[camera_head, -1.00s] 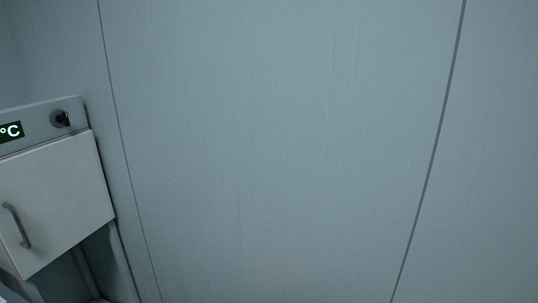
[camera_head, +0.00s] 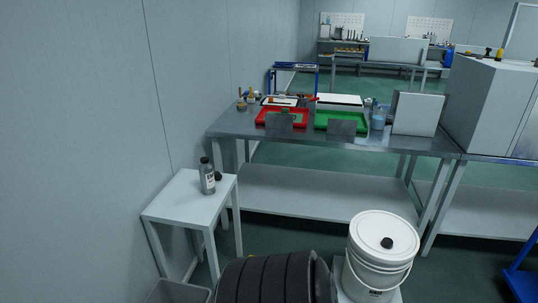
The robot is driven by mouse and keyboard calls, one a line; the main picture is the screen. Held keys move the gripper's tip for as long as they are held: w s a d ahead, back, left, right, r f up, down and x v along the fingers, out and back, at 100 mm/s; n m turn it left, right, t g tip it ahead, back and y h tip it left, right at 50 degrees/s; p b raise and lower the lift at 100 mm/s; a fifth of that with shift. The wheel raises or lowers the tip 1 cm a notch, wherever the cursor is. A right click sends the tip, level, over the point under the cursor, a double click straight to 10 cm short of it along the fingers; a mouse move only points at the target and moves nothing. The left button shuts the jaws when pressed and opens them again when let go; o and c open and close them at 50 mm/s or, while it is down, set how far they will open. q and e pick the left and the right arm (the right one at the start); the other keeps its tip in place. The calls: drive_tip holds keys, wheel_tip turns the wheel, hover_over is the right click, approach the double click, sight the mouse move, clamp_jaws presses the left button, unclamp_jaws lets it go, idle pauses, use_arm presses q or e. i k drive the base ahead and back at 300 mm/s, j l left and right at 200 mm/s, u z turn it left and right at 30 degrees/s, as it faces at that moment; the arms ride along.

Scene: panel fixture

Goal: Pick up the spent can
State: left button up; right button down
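A grey can-like container (camera_head: 207,179) with a dark cap and a pale label stands upright on a small white side table (camera_head: 183,207) at the left. It may be the spent can, but I cannot read its label. A small dark round piece (camera_head: 218,176) lies beside it on the tabletop. Neither of my grippers is in view.
A steel workbench (camera_head: 235,125) behind holds a red tray (camera_head: 262,122) and a green tray (camera_head: 362,120). A white lidded bucket (camera_head: 373,227) and a dark ribbed rounded object (camera_head: 278,280) stand in front. A grey bin (camera_head: 168,292) is at lower left.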

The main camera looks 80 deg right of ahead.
sight(206, 170)
drive_tip(key=z, duration=2.15)
